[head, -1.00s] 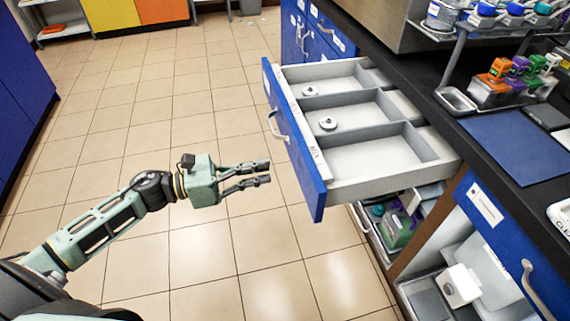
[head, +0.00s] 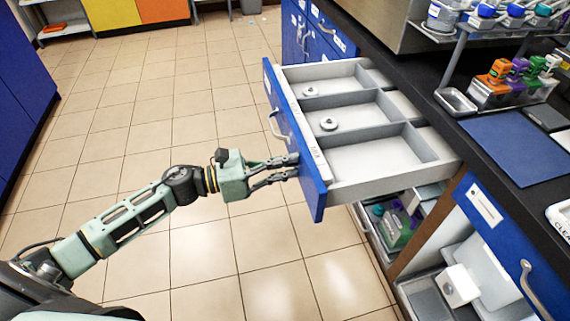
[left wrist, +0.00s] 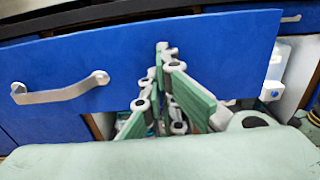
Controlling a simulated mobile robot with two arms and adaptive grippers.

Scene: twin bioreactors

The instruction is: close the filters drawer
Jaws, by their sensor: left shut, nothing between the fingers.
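The filters drawer (head: 395,155) is pulled well out of the bench and shows its light grey compartments. Its blue front (head: 287,140) faces left and carries a curved metal handle (head: 277,126). Two small round white items (head: 328,123) lie in two of the compartments. My left gripper (head: 297,167) is shut and empty, with its fingertips at the drawer front, near its closer end and away from the handle. The left wrist view shows the fingertips (left wrist: 162,50) up against the blue front, right of the handle (left wrist: 60,88). Contact is hard to tell. My right gripper does not show.
Below the drawer are open shelves with green and white items (head: 398,228). A second blue front (head: 500,235) is at lower right. The black bench top (head: 420,80) holds a tube rack (head: 510,90) and a blue mat (head: 515,145). Tiled floor at left is clear.

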